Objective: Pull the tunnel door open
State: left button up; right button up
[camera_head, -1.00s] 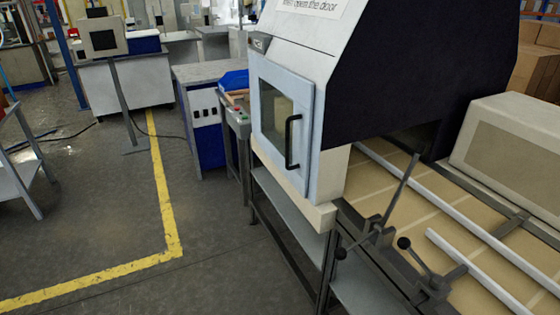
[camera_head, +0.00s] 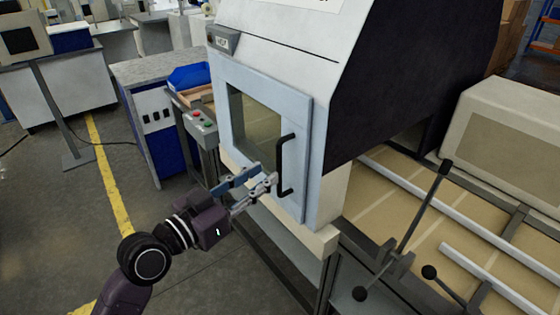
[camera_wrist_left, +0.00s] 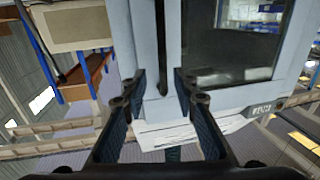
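The tunnel door (camera_head: 304,130) is a light blue frame with a window, on the front of the white and dark tunnel housing. It looks closed. Its black bar handle (camera_head: 284,165) stands upright on the right side of the door. My left gripper (camera_head: 262,180) is at the lower part of the handle, just left of it in the head view. In the left wrist view the fingers (camera_wrist_left: 160,78) are apart, with the dark handle (camera_wrist_left: 161,45) lined up between their tips. I cannot tell whether they touch it. My right gripper is not in view.
A button box (camera_head: 201,127) with red and green buttons stands left of the door. A conveyor (camera_head: 395,206) with rails and a black lever (camera_head: 424,202) lies at the right. The floor at the left (camera_head: 60,225) is open, with a yellow line.

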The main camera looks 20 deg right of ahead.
aim_at(278, 164)
pick_arm(q)
jog(key=p+x, duration=0.1)
jog(key=x, duration=0.5)
jog(key=shift+w, duration=0.2)
jog(key=shift+w+d+f, duration=0.1)
jog(key=shift+w+d, duration=0.15)
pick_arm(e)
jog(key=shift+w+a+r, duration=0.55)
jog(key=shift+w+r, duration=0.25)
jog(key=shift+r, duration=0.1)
pick_arm(q)
grip_shut()
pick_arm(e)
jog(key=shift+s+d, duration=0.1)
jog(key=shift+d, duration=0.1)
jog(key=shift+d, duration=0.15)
